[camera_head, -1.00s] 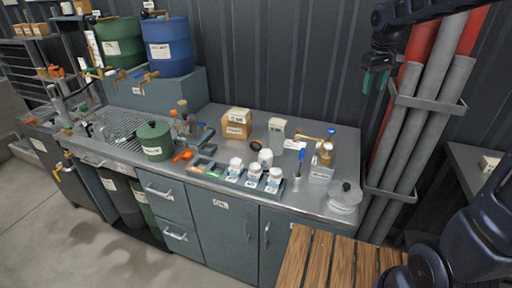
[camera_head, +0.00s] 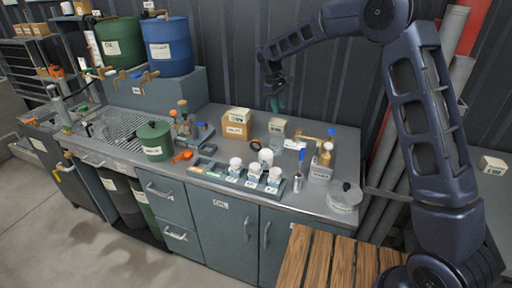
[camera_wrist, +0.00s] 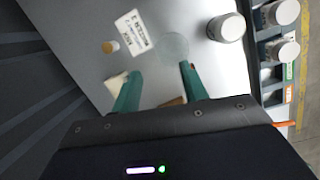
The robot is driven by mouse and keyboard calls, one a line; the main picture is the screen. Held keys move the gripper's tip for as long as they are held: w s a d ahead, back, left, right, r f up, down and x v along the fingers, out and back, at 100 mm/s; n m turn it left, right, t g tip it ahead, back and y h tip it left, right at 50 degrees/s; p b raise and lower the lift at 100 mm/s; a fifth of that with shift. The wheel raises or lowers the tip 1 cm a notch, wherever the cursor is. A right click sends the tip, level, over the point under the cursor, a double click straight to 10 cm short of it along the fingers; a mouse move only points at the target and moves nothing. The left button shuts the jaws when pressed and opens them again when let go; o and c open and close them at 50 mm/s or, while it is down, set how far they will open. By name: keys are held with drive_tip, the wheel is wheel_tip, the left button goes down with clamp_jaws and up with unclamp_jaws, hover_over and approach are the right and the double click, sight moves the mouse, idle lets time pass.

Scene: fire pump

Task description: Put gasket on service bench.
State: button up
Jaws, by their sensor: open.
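The service bench (camera_head: 345,150) is a grey metal counter with drawers and doors, standing against a dark ribbed wall. My gripper (camera_head: 276,106) hangs over its back middle, fingers down, above a clear jar with a label (camera_head: 277,126). In the wrist view the two green fingers of my gripper (camera_wrist: 160,78) are apart, with nothing held between them. I cannot pick out the gasket for sure. A small dark ring-like shape (camera_head: 256,146) lies beside a white round item on the bench, but it is too small to identify.
A cardboard box (camera_head: 236,127), a row of white-lidded jars (camera_head: 254,172), a green pot (camera_head: 155,142) and a brass-topped bottle (camera_head: 322,160) crowd the bench. A clear lidded dish (camera_head: 344,197) stands at the right end. A slatted wooden surface (camera_head: 320,262) is in front.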

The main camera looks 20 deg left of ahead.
sight(256, 141)
drive_tip(key=s+a+f+n+h, duration=0.1)
drive_tip(key=s+a+f+n, duration=0.25)
drive_tip(key=a+f, duration=0.7)
drive_tip(key=shift+m, duration=0.45)
drive_tip(key=x, duration=0.9)
drive_tip(key=shift+s+f, duration=0.3)
drive_tip(key=shift+f, duration=0.1)
clamp_jaws()
drive_tip(key=shift+r, duration=0.1)
